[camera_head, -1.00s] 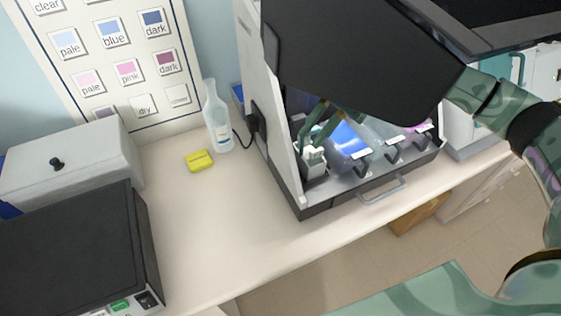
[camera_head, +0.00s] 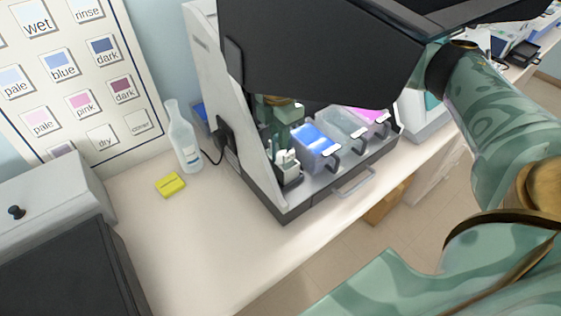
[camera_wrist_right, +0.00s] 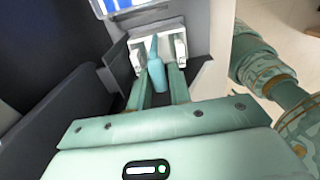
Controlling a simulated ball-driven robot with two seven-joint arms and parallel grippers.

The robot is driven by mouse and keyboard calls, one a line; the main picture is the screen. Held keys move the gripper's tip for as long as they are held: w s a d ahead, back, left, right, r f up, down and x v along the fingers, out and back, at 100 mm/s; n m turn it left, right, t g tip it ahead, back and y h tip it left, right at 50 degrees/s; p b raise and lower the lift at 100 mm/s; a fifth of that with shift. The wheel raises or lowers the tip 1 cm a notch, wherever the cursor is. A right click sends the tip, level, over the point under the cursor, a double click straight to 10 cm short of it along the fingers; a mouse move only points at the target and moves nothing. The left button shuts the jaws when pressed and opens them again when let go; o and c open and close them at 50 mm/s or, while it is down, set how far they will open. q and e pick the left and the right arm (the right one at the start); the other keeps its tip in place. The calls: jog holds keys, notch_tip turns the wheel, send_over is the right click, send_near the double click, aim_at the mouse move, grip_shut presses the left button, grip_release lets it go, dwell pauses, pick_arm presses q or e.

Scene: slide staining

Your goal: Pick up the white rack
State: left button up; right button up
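The white rack (camera_head: 288,170) stands at the near left end of the dark-framed stainer tray, under the raised black lid. It also shows in the wrist view (camera_wrist_right: 139,58), just beyond my right fingertips. My right gripper (camera_head: 281,118) reaches down from under the lid, above the rack, and the lid hides part of it. In the wrist view the two fingers of this gripper (camera_wrist_right: 160,72) are apart, with a slim teal upright shape between them. I cannot tell whether the fingers touch the rack. My left gripper is not in view.
Blue (camera_head: 316,146), grey and pink tubs stand beside the rack in the tray. The black lid (camera_head: 310,50) hangs over them, and a white side wall (camera_head: 222,85) is close on the left.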

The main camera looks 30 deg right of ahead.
aim_at(280, 158)
jog(key=shift+d+f, duration=0.1)
jog(key=shift+f, duration=1.4)
grip_shut()
jog(key=shift+r, duration=0.15)
